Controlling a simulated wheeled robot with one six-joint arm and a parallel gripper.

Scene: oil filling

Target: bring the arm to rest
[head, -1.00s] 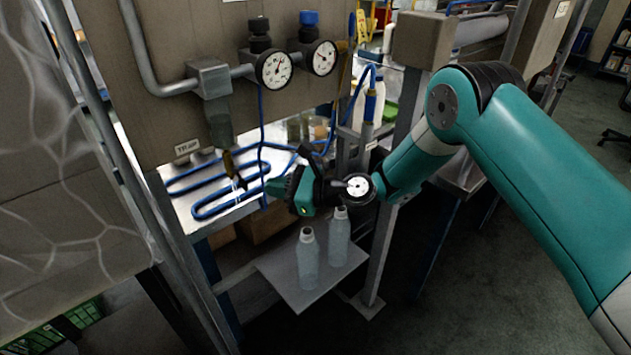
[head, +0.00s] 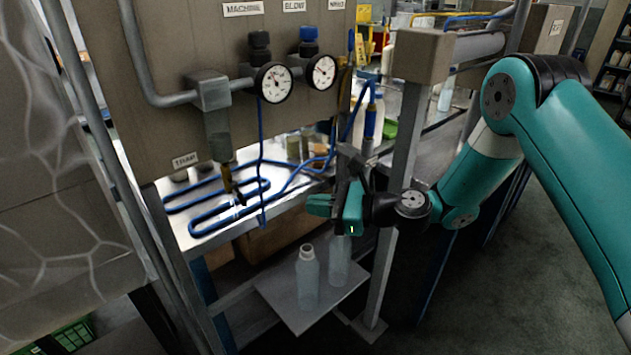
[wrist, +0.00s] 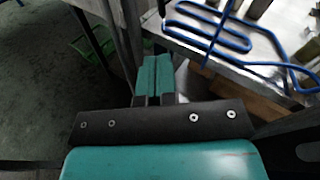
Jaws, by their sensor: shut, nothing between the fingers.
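My gripper (head: 322,206) is in the middle of the head view, in front of the metal bench and above two clear bottles. In the wrist view its two teal fingers (wrist: 155,78) lie side by side, shut with nothing between them. The front bottle (head: 308,278) stands upright on a small low shelf (head: 289,311). The second bottle (head: 339,262) stands just behind it, and its top is hidden by my gripper. My arm (head: 478,175) reaches in from the right side of the head view.
A panel with two round gauges (head: 274,83) and a nozzle (head: 229,178) hangs over the bench. Blue tubing (head: 230,210) lies on the bench top. A metal post (head: 384,255) stands close to my gripper. Open floor (head: 475,310) is at the right.

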